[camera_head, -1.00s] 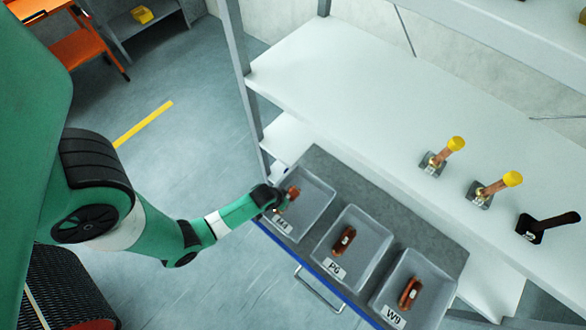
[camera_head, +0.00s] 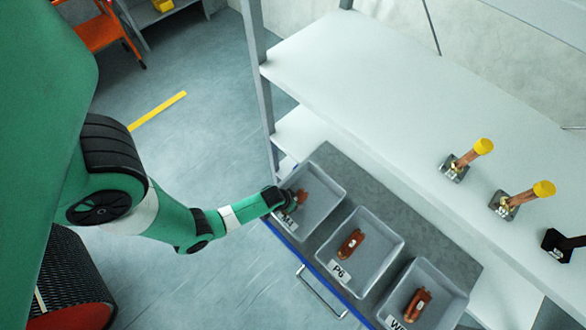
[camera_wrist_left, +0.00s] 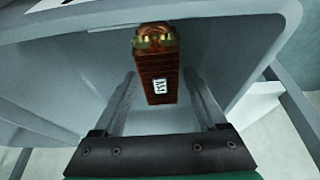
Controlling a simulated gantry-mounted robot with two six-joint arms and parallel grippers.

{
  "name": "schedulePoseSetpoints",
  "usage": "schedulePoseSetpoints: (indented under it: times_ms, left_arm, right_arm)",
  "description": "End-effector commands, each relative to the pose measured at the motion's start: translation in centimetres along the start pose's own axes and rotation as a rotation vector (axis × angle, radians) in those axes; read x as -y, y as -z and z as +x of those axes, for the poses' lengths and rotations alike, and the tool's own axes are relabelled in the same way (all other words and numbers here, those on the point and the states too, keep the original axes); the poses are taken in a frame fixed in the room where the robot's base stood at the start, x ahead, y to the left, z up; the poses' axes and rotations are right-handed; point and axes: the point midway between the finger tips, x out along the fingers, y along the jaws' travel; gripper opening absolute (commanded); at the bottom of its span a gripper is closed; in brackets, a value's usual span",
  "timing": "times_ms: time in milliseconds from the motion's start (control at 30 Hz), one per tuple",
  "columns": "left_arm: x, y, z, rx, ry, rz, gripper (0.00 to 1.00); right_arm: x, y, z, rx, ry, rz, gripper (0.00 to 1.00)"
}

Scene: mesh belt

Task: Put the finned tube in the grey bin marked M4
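A reddish-brown finned tube (camera_wrist_left: 161,80) with a brass-coloured end and a small white tag is inside the leftmost grey bin (camera_head: 327,208). The same tube shows in the head view (camera_head: 302,196), partly behind my gripper. My left gripper (camera_head: 293,200) reaches into that bin from the left. In the left wrist view my gripper (camera_wrist_left: 160,76) has its fingers apart, one on each side of the tube, with gaps visible. My right gripper is not in view.
A bin marked P6 (camera_head: 390,240) and a third bin (camera_head: 445,288) stand to the right, each holding a similar brown part (camera_head: 351,243). Yellow-capped parts (camera_head: 469,160) and a black part (camera_head: 560,245) stand on the white shelf (camera_head: 370,90) above.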

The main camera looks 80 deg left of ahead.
Motion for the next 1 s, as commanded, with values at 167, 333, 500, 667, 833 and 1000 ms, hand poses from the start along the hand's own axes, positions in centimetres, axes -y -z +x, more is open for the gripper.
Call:
schedulePoseSetpoints:
  times_ms: [167,333,500,667,833,1000]
  left_arm:
    - [0.0,0.0,0.0,0.000,0.000,0.000,0.84]
    - [0.0,0.1,-0.2,0.000,0.000,0.000,0.84]
    - [0.0,0.3,-2.5,-0.001,0.000,0.001,0.84]
    - [0.0,0.3,-6.6,-0.001,-0.001,0.002,0.84]
    - [0.0,0.4,-10.7,0.001,0.000,0.002,0.84]
    - [0.0,0.2,-12.3,0.000,0.000,0.001,0.84]
  right_arm:
    - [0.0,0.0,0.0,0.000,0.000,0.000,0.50]
    - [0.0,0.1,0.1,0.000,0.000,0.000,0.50]
    - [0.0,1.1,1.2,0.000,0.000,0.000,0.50]
    - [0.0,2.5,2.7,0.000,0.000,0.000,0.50]
    - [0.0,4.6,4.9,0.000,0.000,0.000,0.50]
    - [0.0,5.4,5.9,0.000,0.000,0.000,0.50]
